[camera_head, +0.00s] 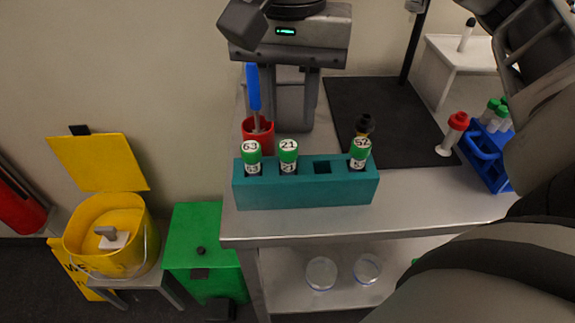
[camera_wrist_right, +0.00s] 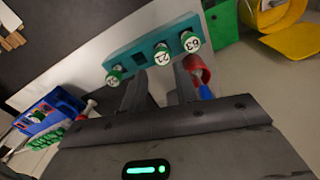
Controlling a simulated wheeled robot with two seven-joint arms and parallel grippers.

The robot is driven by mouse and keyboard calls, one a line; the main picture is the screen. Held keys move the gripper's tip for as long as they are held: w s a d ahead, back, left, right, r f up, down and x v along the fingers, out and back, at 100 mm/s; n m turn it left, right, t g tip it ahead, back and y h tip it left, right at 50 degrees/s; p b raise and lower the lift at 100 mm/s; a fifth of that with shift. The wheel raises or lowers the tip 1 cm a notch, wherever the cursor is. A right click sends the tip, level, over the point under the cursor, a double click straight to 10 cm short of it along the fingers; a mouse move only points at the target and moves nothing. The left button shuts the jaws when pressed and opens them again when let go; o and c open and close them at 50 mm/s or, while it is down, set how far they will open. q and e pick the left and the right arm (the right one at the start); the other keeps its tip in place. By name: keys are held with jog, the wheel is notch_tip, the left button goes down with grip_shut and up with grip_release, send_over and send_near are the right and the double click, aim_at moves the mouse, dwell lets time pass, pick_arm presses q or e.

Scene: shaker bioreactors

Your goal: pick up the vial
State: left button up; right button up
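A teal rack (camera_head: 305,192) stands near the table's front edge. It holds vials with green caps: 63 (camera_head: 252,152), 21 (camera_head: 288,150) and one at the right end (camera_head: 360,152), whose number is hard to read. The slot between 21 and the right-end vial is empty. My right gripper (camera_head: 285,115) points down behind the rack, near vials 63 and 21. In the right wrist view, the right gripper (camera_wrist_right: 160,85) has its fingers apart with nothing between them. The rack (camera_wrist_right: 125,52) and vial 21 (camera_wrist_right: 161,55) lie beyond the fingertips. My left gripper is not in view.
A red cup (camera_head: 258,137) with a blue-handled tool (camera_head: 253,88) stands close to the right gripper. A black-topped item (camera_head: 364,125) is behind the rack. A red-capped vial (camera_head: 455,130) and blue rack (camera_head: 484,158) are at right. The dark mat (camera_head: 400,105) is mostly clear.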

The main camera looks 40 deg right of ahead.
aim_at(288, 146)
notch_tip(288, 146, down, 8)
jog(key=shift+w+f+p, duration=0.15)
jog(key=shift+p, duration=0.2)
grip_shut()
